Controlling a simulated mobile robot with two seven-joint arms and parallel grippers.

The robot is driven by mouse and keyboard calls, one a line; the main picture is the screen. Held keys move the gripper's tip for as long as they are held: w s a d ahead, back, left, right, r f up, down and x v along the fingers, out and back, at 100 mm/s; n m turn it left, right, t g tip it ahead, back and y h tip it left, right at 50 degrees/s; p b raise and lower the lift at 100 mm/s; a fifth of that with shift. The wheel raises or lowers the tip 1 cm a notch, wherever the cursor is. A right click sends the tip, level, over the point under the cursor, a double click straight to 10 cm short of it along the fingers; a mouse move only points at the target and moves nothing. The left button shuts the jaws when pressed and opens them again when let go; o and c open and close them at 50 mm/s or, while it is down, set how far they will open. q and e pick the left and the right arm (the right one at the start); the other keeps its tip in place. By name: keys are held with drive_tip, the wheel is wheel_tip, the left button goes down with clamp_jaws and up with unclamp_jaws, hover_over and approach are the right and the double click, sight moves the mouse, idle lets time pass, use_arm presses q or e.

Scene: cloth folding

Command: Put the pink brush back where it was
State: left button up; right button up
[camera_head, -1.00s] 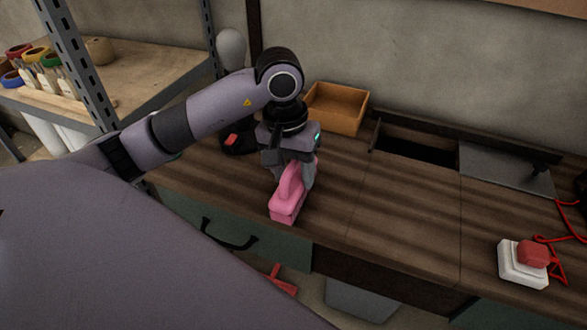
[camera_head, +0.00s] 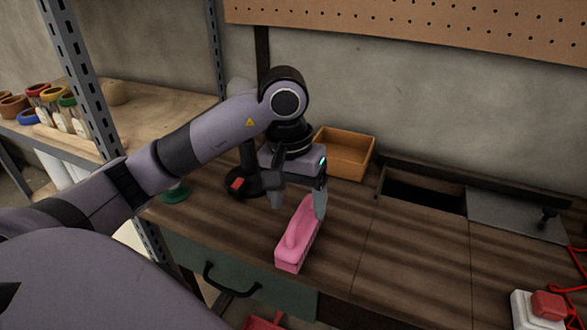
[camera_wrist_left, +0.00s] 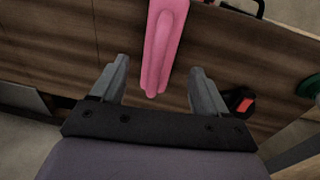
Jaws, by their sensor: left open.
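The pink brush (camera_head: 297,236) lies on the dark wooden workbench (camera_head: 400,240), close to its front edge above the green drawer. My left gripper (camera_head: 298,202) is open above the far end of the brush, with its fingers apart on either side. In the left wrist view the brush (camera_wrist_left: 163,45) extends between and beyond the open fingers of my left gripper (camera_wrist_left: 157,90), with gaps on both sides. My right gripper is not in view.
An orange-brown wooden box (camera_head: 343,155) stands behind the gripper. A black item with a red part (camera_head: 240,183) is left of it. A rectangular opening (camera_head: 425,197) and a white block with a red top (camera_head: 540,308) lie to the right. The bench's middle is clear.

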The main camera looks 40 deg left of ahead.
use_arm(q)
wheel_tip(320, 180, up, 8)
drive_tip(key=shift+s+a+f+p, duration=0.25)
drive_tip(key=shift+a+p, duration=0.1)
drive_tip(key=shift+p, duration=0.1)
drive_tip(key=shift+s, duration=0.1)
idle(0.4)
